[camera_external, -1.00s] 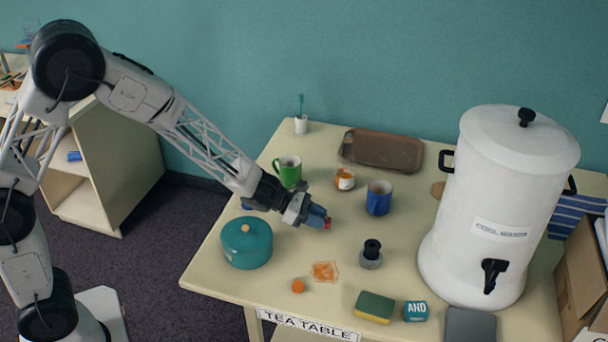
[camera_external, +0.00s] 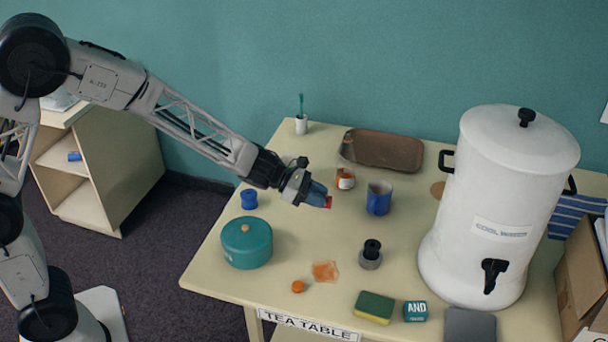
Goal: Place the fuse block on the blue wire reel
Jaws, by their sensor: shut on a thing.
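The blue wire reel (camera_external: 249,200) stands on the table behind the teal pot, left of and apart from my gripper. Nothing is seen on top of it.
A teal lidded pot (camera_external: 246,247) stands just in front of the blue reel. A blue mug (camera_external: 379,201), a jar (camera_external: 346,183), a black-and-grey spool (camera_external: 371,259) and a large white urn (camera_external: 490,220) stand to the right. A brown tray (camera_external: 385,150) lies at the back.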

